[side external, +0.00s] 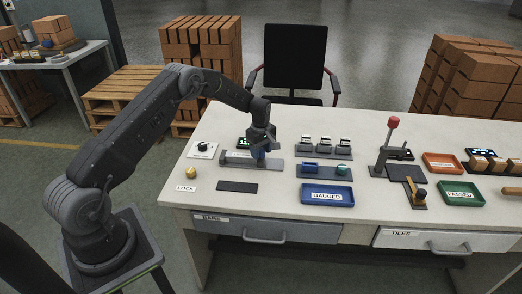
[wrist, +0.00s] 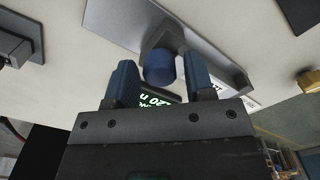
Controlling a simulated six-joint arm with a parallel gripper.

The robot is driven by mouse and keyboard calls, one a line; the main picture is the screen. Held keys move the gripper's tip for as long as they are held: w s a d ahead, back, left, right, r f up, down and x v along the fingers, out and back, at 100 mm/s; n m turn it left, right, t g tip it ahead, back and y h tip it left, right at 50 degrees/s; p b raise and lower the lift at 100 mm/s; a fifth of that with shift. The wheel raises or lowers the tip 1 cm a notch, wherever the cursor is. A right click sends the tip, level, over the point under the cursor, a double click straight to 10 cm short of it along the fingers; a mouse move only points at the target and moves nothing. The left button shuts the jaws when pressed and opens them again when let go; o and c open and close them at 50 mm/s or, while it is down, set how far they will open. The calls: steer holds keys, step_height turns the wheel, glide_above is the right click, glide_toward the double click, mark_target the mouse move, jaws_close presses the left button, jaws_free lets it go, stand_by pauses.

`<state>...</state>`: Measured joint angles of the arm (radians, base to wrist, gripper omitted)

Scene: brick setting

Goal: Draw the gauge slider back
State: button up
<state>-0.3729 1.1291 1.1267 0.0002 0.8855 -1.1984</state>
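The gauge is a grey plate (wrist: 208,48) with a raised edge. It also shows on the bench in the side view (side external: 274,164), below my gripper. A round blue knob (wrist: 159,68), apparently the slider's, stands on it. My gripper (side external: 261,143) is over the gauge, pointing down. In the wrist view my gripper's fingers (wrist: 160,80) are apart, with the knob between their tips and a gap showing on each side. A dark display with green digits (wrist: 158,96) shows partly between the fingers; the rest is hidden. The slider's rail is partly hidden too.
A blue GAUGED tray (side external: 327,205) lies at the front right. A red-topped lever (side external: 393,123) stands farther right. The bench front has some clear room.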

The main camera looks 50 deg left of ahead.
jaws_close()
steer(key=shift+w+d, duration=1.25)
steer(key=shift+o, duration=1.1)
jaws_free()
step_height(320, 180, up, 14)
